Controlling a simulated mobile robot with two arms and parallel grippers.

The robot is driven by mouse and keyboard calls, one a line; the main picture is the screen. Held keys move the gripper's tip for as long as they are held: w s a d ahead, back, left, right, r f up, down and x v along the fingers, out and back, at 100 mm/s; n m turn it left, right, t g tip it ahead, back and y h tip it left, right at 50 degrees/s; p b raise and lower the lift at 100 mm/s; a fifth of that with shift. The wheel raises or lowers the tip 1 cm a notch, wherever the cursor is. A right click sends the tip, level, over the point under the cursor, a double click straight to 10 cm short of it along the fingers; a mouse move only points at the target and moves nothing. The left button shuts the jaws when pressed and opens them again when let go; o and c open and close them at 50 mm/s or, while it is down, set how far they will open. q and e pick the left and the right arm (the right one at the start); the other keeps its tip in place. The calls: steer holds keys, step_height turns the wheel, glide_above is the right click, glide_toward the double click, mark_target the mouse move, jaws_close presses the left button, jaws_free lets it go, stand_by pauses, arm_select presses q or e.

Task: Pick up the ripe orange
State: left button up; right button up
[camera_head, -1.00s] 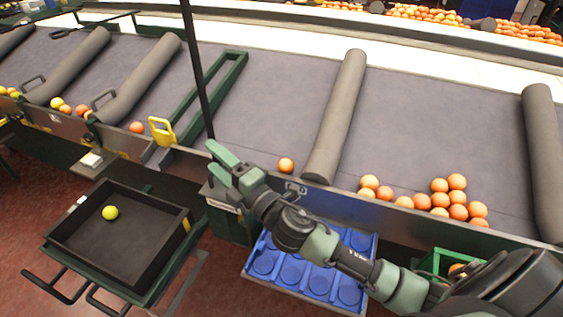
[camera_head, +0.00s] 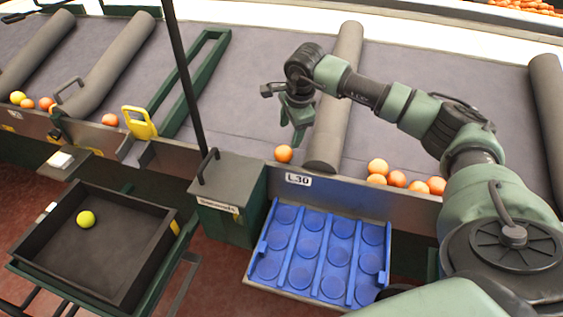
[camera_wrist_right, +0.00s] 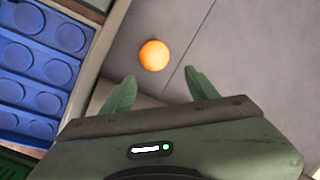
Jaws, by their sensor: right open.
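A lone ripe orange (camera_head: 283,154) lies on the grey belt near its front edge, just left of a dark roller bar. It also shows in the right wrist view (camera_wrist_right: 154,55), ahead of the fingertips and roughly between their lines. My right gripper (camera_head: 297,137) hangs over the belt, fingers pointing down, close to the orange at its upper right. In the right wrist view the gripper (camera_wrist_right: 160,85) is open, with nothing between its two green fingers. My left gripper is not in view.
A blue tray (camera_head: 337,227) with round empty cups hangs in front of the belt. A black bin (camera_head: 122,242) holds a yellow-green fruit (camera_head: 86,219). Several oranges (camera_head: 397,179) lie right of the roller bar (camera_head: 337,90). A dark pole (camera_head: 187,80) stands left of the gripper.

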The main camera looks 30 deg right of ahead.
mark_target(285, 149)
steer(key=shift+s+a+f+b, duration=0.1)
steer(key=shift+f+b, duration=0.25)
steer(key=shift+f, duration=0.55)
steer(key=x, duration=0.2)
steer(key=p+x, duration=0.1)
steer(key=x, duration=0.2)
steer(key=a+x, duration=0.1)
steer(key=x, duration=0.1)
steer(key=shift+f, duration=0.35)
steer(key=shift+r, duration=0.1)
steer(key=c, duration=1.2)
